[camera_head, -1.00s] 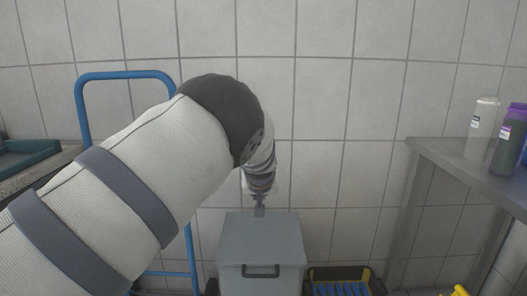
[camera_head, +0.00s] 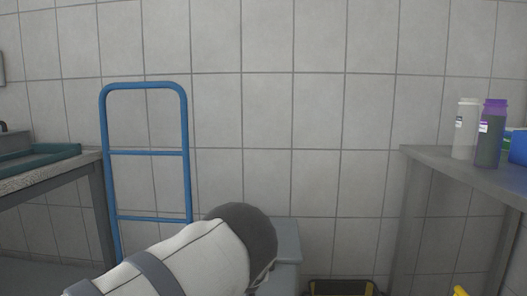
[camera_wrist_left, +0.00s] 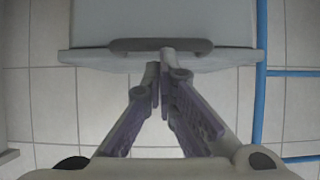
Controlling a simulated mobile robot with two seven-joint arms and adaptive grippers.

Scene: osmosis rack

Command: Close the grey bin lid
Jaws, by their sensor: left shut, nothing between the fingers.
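The grey bin (camera_head: 286,243) stands against the tiled wall in the head view, mostly hidden behind my left arm. Its lid (camera_wrist_left: 160,22) fills the top of the left wrist view, with a dark handle (camera_wrist_left: 125,45) along its edge. The lid looks flat, but I cannot tell how closely it sits on the bin. My left gripper (camera_wrist_left: 160,66) is shut and empty, its fingertips at the handle's middle. I cannot tell whether they touch it. In the head view this gripper is hidden by its own arm. My right gripper is not in view.
A blue tubular frame (camera_head: 146,153) stands left of the bin. A black and yellow crate (camera_head: 342,288) is low to its right. A bench (camera_head: 470,177) with bottles (camera_head: 489,135) is at the right, another table (camera_head: 60,173) at the left.

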